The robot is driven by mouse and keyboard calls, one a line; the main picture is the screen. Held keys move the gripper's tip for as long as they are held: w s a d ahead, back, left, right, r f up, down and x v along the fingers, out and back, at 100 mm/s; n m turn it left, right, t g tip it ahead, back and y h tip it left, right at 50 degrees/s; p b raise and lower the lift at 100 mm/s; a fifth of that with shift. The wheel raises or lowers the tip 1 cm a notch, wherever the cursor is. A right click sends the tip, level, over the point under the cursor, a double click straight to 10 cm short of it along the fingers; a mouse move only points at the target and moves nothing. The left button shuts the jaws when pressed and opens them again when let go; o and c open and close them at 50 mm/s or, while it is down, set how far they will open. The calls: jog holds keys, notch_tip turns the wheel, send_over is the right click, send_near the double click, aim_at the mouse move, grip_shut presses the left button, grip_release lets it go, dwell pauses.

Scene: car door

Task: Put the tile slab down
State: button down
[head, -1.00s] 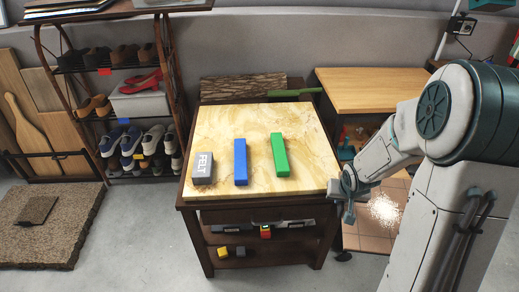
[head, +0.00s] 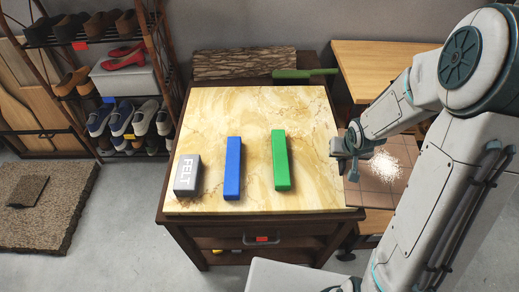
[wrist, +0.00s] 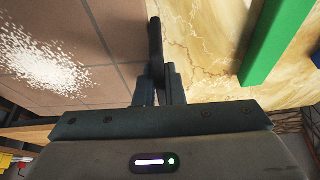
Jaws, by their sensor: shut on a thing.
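My gripper (head: 349,171) is at the right edge of the bench, beside the pale yellow marbled top. In the wrist view my gripper (wrist: 158,78) is shut on a thin dark piece (wrist: 155,38) with a rounded end, seen edge-on. Most of it is hidden between the fingers, so I cannot tell from its look whether it is the tile slab. A brown tiled surface (head: 375,194) with a white speckled patch lies below and right of my gripper; it fills the left of the wrist view (wrist: 105,22). I see no contact between the held piece and the bench.
The marbled top (head: 235,112) bears a grey FELT block (head: 187,175), a blue block (head: 233,168) and a green block (head: 281,160). Its right side and far part are bare. A bark-faced piece (head: 245,64) and a green tool (head: 305,74) lie behind. A wooden table (head: 385,65) stands back right.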

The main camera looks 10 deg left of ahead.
jog(key=s+a+r+n+g+y+p, duration=0.2)
jog(key=s+a+r+n+g, duration=0.15)
jog(key=s+a+n, duration=0.9)
jog(key=s+a+r+n+g+y+p, duration=0.3)
jog(key=s+a+n, duration=0.55)
jog(key=a, duration=0.75)
jog(key=shift+n+h, duration=0.4)
jog(key=shift+h, duration=0.2)
jog(key=shift+w+d+f, duration=1.3)
jog(key=shift+w+f, duration=0.05)
jog(key=shift+f, duration=0.25)
jog(key=shift+w+d+f, duration=1.35)
jog(key=shift+w+f, duration=0.05)
jog(key=shift+f, duration=0.2)
jog(key=shift+w+d+f, duration=1.3)
jog(key=shift+w+f, duration=0.05)
jog(key=shift+f, duration=0.25)
jog(key=shift+f, duration=0.2)
jog(key=c, duration=1.5)
grip_release()
jog(key=shift+s, duration=0.1)
